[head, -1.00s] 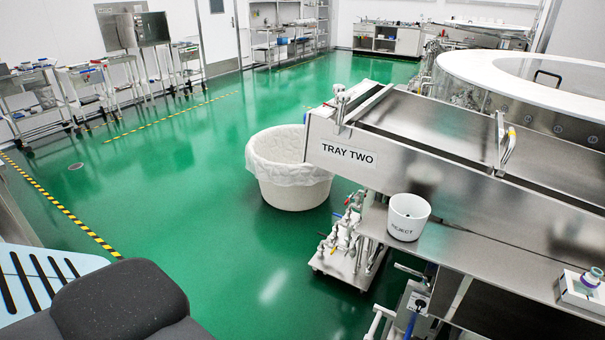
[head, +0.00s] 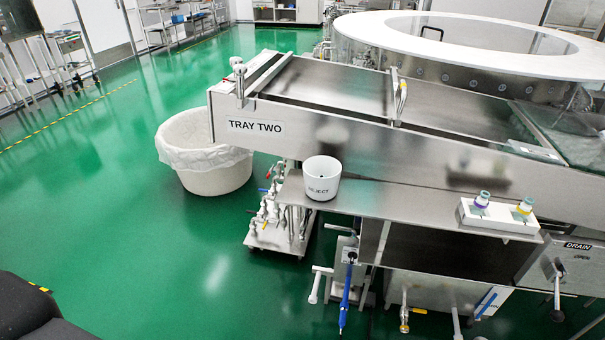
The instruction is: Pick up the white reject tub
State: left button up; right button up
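The white reject tub (head: 322,179) stands upright on the left end of a steel shelf (head: 400,203) below the tray marked TRAY TWO. It is a small round open tub with REJECT in dark letters on its front. A small dark spot shows inside it, too small to identify. Neither of my grippers is in the head view.
A white block (head: 497,217) with two capped vials sits further right on the shelf. The steel TRAY TWO chute (head: 340,140) rises behind the tub. A large lined bin (head: 205,165) and a valve cart (head: 272,238) stand on the floor at left. Green floor is open at left.

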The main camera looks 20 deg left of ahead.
aim_at(319, 189)
jog(key=l+u, duration=0.35)
jog(key=l, duration=1.75)
jog(key=k, duration=0.05)
